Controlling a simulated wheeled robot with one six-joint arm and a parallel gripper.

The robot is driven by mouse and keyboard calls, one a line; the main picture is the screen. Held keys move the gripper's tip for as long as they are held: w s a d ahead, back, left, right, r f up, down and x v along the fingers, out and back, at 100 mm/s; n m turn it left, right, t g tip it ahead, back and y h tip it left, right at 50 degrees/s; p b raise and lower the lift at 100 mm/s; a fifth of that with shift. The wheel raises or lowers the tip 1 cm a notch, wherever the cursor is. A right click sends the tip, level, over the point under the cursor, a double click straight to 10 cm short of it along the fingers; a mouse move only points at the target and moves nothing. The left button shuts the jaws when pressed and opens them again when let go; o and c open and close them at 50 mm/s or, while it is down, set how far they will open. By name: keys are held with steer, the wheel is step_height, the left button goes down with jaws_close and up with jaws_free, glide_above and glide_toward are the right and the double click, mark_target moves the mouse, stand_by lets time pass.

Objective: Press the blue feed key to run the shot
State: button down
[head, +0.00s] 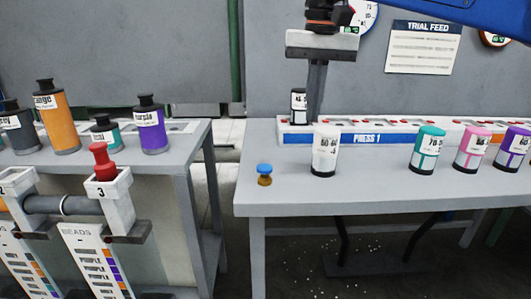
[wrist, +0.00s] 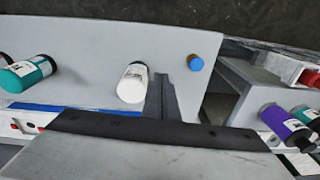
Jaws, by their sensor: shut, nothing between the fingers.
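The blue feed key (head: 264,169) is a small blue cap on a brass-coloured stem, standing on the grey table near its front left corner. In the wrist view the blue cap (wrist: 195,62) shows just right of the fingertips. My gripper (head: 317,118) points down with its fingers closed together and empty. It is above the table, behind and higher than the key, to its right in the head view. In the wrist view the fingers (wrist: 160,78) lie between the white canister and the key, apart from the key.
A white canister (head: 325,155) stands close to my fingers. Teal (head: 427,152), pink (head: 473,147) and purple (head: 510,148) canisters stand further right. The PRESS 1 rail (head: 340,138) runs behind. A left bench (head: 100,155) holds bottles. The tabletop around the key is clear.

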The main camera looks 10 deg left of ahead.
step_height(320, 180, up, 3)
glide_above(266, 166)
steer(key=shift+a+f+n+g+h, duration=0.1)
steer(key=shift+f+n+g+h, duration=0.05)
steer(key=shift+n+g+h, duration=0.15)
step_height(266, 166, down, 14)
steer(key=shift+f, duration=0.1)
stand_by(0.5)
